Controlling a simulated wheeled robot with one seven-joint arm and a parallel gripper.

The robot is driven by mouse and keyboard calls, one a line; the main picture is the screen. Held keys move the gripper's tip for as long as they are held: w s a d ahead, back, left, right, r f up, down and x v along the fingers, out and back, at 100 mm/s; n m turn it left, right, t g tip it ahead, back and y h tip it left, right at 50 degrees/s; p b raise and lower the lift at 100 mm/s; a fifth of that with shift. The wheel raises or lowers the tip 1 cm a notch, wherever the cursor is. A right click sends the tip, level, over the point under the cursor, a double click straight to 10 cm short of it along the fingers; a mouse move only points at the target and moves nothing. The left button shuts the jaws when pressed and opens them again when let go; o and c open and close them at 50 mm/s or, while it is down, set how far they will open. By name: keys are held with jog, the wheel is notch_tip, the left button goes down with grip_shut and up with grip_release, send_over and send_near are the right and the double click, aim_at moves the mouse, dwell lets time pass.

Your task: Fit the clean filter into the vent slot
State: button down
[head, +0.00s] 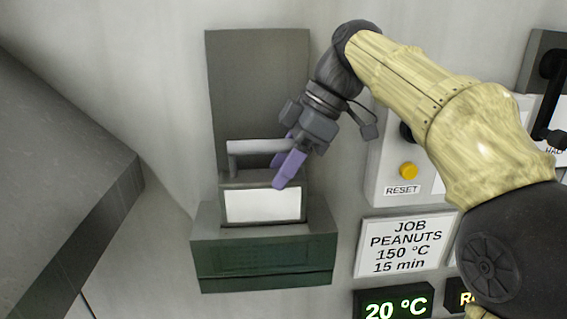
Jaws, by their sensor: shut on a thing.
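The clean filter (262,206) is a grey-framed block with a white front face and a grey bar handle (252,147) on top. It stands upright at the top of the dark green vent housing (265,262). Its lower edge meets the housing's top, and I cannot tell how deep it sits in the slot. The slot opening is hidden behind the filter. My gripper (286,162), with purple fingers, comes from the upper right and is shut on the right part of the handle. The near finger hides that end of the handle.
A dark grey back plate (257,75) rises behind the filter. To the right are a panel with a yellow RESET button (408,171), a job sign (403,246) and a temperature display (393,303). A large grey body (60,170) fills the left side. Bare wall lies between.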

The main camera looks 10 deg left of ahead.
aim_at(285, 200)
jog(key=shift+f+b, duration=3)
jog(key=shift+f, duration=0.45)
jog(key=c, duration=0.7)
grip_release()
jog(key=shift+d, duration=0.1)
jog(key=shift+o, duration=0.2)
jog(key=shift+w+d+r, duration=0.15)
jog(key=shift+r, duration=0.25)
jog(key=p+v, duration=0.8)
jog(key=v, duration=0.8)
jog(key=shift+d+r+p, duration=0.15)
jog(key=shift+r+p, duration=0.15)
